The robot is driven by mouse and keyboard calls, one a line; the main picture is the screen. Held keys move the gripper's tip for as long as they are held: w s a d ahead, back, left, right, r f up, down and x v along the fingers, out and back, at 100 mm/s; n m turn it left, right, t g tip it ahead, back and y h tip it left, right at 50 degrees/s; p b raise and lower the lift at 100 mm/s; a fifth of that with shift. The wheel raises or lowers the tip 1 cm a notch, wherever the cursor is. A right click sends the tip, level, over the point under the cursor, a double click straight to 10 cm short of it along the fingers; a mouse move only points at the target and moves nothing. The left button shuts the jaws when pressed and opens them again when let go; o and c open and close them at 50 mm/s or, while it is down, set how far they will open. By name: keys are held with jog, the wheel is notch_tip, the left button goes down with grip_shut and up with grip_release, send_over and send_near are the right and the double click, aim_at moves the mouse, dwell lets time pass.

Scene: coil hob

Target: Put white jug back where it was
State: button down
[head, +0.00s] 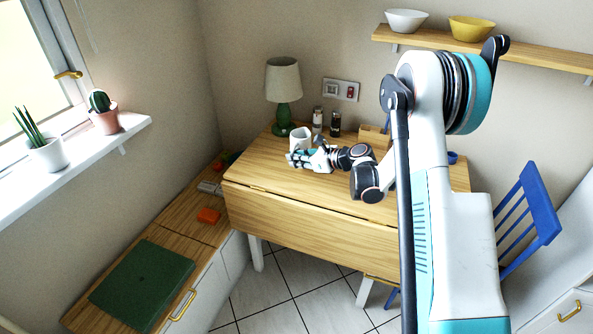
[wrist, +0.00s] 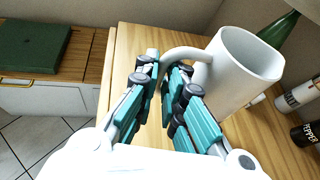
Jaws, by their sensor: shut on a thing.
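The white jug (wrist: 240,75) is upright at the right of the wrist view, over the wooden table. Its handle reaches left between my gripper's fingers. In the head view the jug (head: 299,136) is at the back left of the table, just in front of the green lamp. My gripper (wrist: 167,75) is shut on the jug's handle; in the head view my gripper (head: 300,158) is low over the table beside the jug. I cannot tell whether the jug's base touches the table. My fingers hide part of the handle.
The green lamp (head: 284,112) stands close behind the jug. Two shakers (head: 326,122) stand to its right by the wall, and a wooden box (head: 374,137) is further right. The table's front area (head: 262,176) is clear. A low cabinet with a green board (head: 143,284) is at left.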

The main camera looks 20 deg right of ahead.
jog(key=shift+f+b, duration=0.7)
jog(key=shift+f, duration=1.25)
jog(key=shift+f, duration=0.1)
jog(key=c, duration=1.7)
grip_release()
jog(key=shift+s+d+r, duration=0.15)
jog(key=shift+d+r, duration=0.05)
jog(key=shift+r, duration=0.05)
jog(key=p+v, duration=0.4)
jog(key=v, duration=0.7)
jog(key=shift+s, duration=0.2)
jog(key=shift+r, duration=0.1)
